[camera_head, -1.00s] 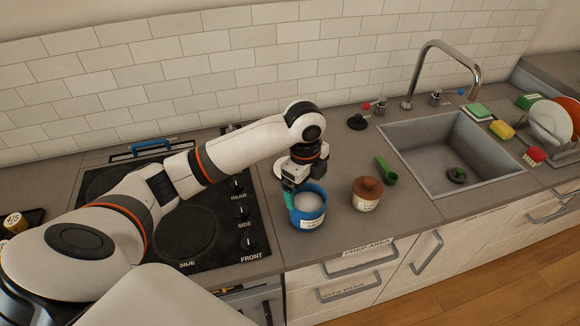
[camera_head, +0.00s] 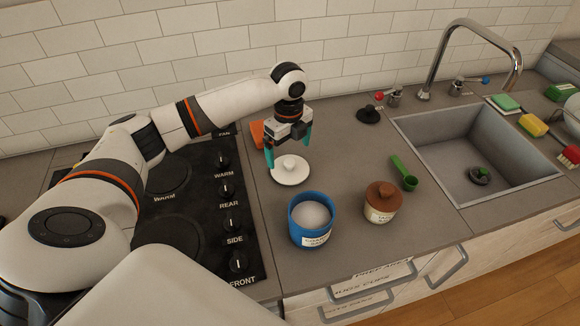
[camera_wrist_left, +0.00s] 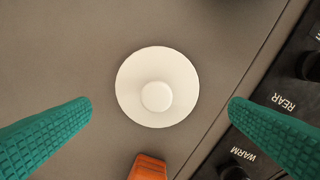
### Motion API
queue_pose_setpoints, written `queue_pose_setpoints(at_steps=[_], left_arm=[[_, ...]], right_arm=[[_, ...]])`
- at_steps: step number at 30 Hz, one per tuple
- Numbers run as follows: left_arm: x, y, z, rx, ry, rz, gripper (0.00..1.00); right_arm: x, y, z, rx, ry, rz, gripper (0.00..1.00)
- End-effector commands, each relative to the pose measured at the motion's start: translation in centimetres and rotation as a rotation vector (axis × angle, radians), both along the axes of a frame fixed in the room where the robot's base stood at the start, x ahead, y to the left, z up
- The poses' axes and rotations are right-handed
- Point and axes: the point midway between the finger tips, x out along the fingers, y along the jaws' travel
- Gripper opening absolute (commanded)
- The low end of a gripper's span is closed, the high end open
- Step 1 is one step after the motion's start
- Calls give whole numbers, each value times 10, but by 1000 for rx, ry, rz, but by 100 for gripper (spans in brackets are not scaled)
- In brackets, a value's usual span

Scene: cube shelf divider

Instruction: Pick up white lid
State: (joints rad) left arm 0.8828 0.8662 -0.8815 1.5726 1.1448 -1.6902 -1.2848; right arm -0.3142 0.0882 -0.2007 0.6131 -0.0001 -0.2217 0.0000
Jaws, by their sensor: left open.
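The white lid (camera_head: 291,171) lies flat on the grey counter, knob up, just right of the stove. In the left wrist view the lid (camera_wrist_left: 157,87) is round with a central knob and sits between the two teal fingers, apart from both. My left gripper (camera_head: 289,150) is open and empty, pointing down above the lid. It also shows in the left wrist view (camera_wrist_left: 160,108). My right gripper is not in view.
A blue open pot (camera_head: 311,219) with white contents stands in front of the lid. A brown-lidded jar (camera_head: 381,202) and a green scoop (camera_head: 404,173) are to its right. An orange object (camera_head: 257,134) lies behind the lid. The sink (camera_head: 470,160) is farther right.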

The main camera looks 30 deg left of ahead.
Motion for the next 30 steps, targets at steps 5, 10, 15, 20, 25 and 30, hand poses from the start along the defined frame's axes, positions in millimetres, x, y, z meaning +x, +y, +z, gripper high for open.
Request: queue_pose_setpoints(at_steps=[5,10,15,20,25,30], left_arm=[[0,-1,-13,1,3,-1,100],[0,-3,-39,1,3,0,100],[1,-3,-56,1,1,0,100],[1,-3,-58,2,-1,-1,100],[1,-3,-57,2,-1,-1,84],[1,-3,-57,1,-1,-1,56]], right_arm=[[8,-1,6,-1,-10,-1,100],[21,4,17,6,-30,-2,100],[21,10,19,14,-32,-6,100],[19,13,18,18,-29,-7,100],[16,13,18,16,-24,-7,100],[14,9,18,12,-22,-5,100]])
